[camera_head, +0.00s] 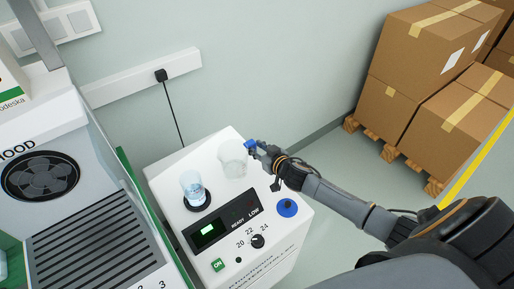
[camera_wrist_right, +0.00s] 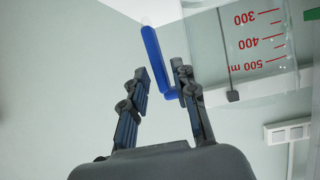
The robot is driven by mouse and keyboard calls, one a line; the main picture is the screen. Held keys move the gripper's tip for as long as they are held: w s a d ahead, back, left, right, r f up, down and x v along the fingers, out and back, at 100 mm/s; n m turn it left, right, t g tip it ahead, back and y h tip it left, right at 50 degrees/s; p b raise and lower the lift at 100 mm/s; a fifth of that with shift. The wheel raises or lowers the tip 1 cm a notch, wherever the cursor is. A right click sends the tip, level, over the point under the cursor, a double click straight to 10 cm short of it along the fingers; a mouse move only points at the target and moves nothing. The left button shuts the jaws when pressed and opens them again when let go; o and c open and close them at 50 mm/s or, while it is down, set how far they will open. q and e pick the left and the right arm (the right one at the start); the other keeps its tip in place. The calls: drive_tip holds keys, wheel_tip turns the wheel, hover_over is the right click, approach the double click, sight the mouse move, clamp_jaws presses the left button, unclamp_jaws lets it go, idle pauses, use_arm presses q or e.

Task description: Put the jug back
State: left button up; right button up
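The jug (camera_head: 233,160) is clear, with a blue handle on its right side, at the back of the white chiller's top (camera_head: 165,172). It looks upright; I cannot tell whether its base touches the top. In the right wrist view the jug (camera_wrist_right: 255,45) shows red volume marks, upside down in the picture. My right gripper (camera_head: 258,151) is at the handle. In the wrist view its fingers (camera_wrist_right: 160,70) are apart with the blue handle (camera_wrist_right: 153,50) between them, closer to the right-hand finger. My left gripper is not in view.
A glass of water (camera_head: 192,188) stands on a dark round spot on the chiller. A blue round part (camera_head: 287,207), a knob (camera_head: 257,241) and a green-lit display (camera_head: 208,230) are at the front. A fume hood unit (camera_head: 90,220) stands left; boxes (camera_head: 440,110) on a pallet stand right.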

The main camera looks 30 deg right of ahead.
drive_tip(key=shift+r, duration=0.2)
drive_tip(key=shift+s, duration=0.3)
drive_tip(key=a+v, duration=0.1)
drive_tip(key=v, duration=1)
drive_tip(key=shift+d+r, duration=0.2)
drive_tip(key=shift+d, duration=0.3)
drive_tip(key=shift+s, duration=0.15)
idle(0.5)
